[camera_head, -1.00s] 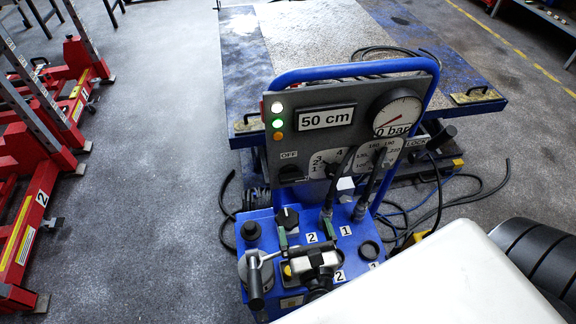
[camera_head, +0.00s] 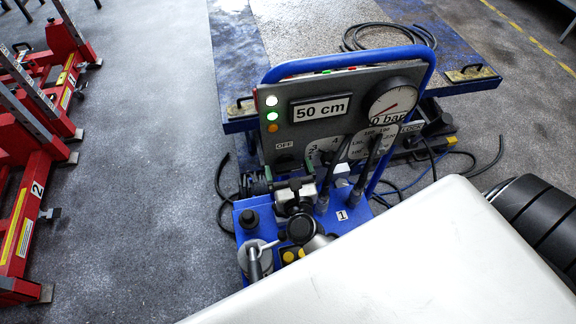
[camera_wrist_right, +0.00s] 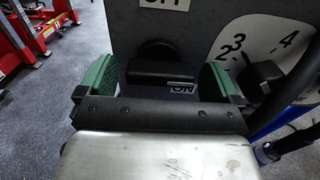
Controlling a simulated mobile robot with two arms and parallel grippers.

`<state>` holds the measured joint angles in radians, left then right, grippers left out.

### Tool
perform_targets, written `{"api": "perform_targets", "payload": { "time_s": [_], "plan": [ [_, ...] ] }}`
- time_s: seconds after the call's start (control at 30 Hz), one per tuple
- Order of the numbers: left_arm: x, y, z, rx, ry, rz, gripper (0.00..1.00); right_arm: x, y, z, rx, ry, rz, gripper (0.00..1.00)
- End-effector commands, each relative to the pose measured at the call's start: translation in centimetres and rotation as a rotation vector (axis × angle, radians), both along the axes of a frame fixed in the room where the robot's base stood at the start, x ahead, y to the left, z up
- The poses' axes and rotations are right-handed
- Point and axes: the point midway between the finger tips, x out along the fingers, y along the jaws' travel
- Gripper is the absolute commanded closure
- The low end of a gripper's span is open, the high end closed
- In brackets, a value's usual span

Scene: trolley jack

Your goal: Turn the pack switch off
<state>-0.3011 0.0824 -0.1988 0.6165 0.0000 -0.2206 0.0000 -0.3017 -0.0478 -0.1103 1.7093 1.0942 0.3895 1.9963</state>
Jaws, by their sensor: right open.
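The pack switch is a black rotary knob (camera_wrist_right: 160,72) with a bar handle that lies roughly level in the right wrist view. A partly cut-off OFF label (camera_wrist_right: 168,3) is above it and a partly hidden ON label (camera_wrist_right: 183,88) below. My right gripper (camera_wrist_right: 158,86) is open, with one green-padded finger on each side of the knob; I cannot tell whether they touch it. In the head view my right gripper (camera_head: 291,176) is at the lower left of the grey panel (camera_head: 340,85), mostly hiding the knob. My left gripper is not in view.
A blue tube frame (camera_head: 350,56) surrounds the panel. Red stands (camera_head: 35,190) are at left.

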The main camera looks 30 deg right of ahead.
Motion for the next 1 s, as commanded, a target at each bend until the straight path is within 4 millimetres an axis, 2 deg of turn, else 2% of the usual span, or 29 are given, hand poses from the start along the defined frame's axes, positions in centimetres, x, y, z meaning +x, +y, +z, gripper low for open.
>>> {"api": "perform_targets", "payload": {
  "time_s": [0.1, 0.33, 0.6, 0.67, 1.0],
  "plan": [
    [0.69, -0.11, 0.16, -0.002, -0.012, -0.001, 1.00, 0.35, -0.12, -0.05, 0.000, 0.001, 0.000, 0.06],
    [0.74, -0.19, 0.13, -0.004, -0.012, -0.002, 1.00, 0.36, -0.12, -0.06, 0.000, 0.001, 0.000, 0.08],
    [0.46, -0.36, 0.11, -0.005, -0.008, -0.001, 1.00, 0.34, -0.12, -0.05, 0.000, 0.001, 0.000, 0.49],
    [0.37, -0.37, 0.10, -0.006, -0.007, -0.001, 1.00, 0.34, -0.12, -0.05, 0.000, 0.001, 0.000, 0.56],
    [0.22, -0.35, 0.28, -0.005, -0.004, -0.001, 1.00, 0.34, -0.14, 0.01, -0.056, 0.016, 0.000, 0.56]
  ]
}}
